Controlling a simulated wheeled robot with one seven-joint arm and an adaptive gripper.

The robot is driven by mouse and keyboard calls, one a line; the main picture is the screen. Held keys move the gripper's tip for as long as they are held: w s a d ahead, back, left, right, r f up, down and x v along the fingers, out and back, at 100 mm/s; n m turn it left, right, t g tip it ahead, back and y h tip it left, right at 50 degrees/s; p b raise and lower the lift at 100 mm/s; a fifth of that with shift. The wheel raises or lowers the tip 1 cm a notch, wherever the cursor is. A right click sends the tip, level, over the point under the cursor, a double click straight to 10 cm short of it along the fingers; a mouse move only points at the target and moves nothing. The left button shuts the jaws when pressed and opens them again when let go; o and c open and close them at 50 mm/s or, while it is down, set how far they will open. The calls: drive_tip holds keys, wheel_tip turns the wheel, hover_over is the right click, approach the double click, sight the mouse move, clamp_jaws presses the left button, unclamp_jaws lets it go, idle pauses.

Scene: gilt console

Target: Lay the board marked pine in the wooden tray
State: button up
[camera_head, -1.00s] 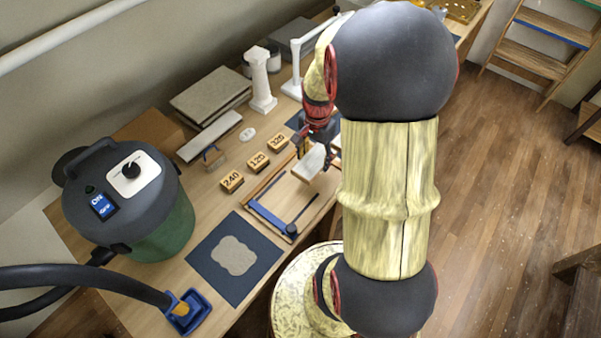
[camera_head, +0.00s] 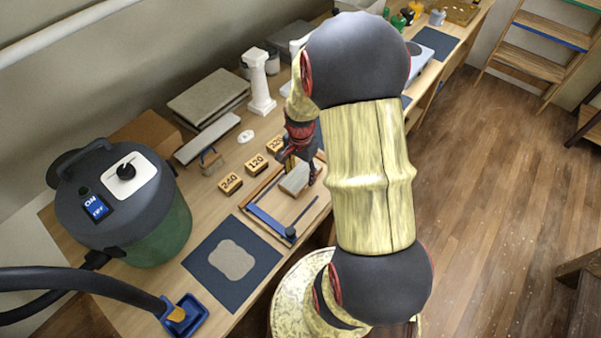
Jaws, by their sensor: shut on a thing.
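My gripper (camera_head: 299,160) is shut on a small pale board (camera_head: 295,180), just below its fingers. No marking on the board can be read from here. The board overlaps the far part of the wooden tray (camera_head: 263,184) in the picture. I cannot tell whether it touches the tray floor or hangs above it. The tray is a shallow, light wooden frame at the table's front edge. A blue bar (camera_head: 268,224) and a dark rod with a knob (camera_head: 303,216) lie at its near end. My arm hides the tray's right far side.
Blocks marked 240 (camera_head: 230,183), 120 (camera_head: 256,164) and another number (camera_head: 276,144) stand left of the tray. A dark mat (camera_head: 211,284) lies nearer, beside the green vacuum (camera_head: 160,235). A white column (camera_head: 259,80) stands behind.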

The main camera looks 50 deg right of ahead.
sight(300, 175)
drive_tip(key=shift+f, duration=0.15)
drive_tip(key=o, duration=1.2)
wheel_tip(300, 175, up, 12)
drive_tip(key=p, duration=0.3)
drive_tip(key=w+a+r+n+t, duration=0.1)
drive_tip(key=a+r+n+t, duration=0.1)
drive_tip(key=a+r+n, duration=0.65)
drive_tip(key=s+a+r+n+t, duration=0.1)
drive_tip(key=s+a+r+n, duration=0.2)
drive_tip(key=a+r, duration=0.1)
drive_tip(key=s+a+r+n+t, duration=0.1)
drive_tip(key=s+a+r+n, duration=0.1)
drive_tip(key=a+r, duration=0.2)
drive_tip(key=s+a+r+n+t, duration=0.1)
drive_tip(key=s+a+r+n, duration=0.2)
drive_tip(key=a, duration=0.4)
drive_tip(key=shift+s+a+r+n+t, duration=0.3)
drive_tip(key=shift+s+a+r+n, duration=0.05)
drive_tip(key=shift+r, duration=0.15)
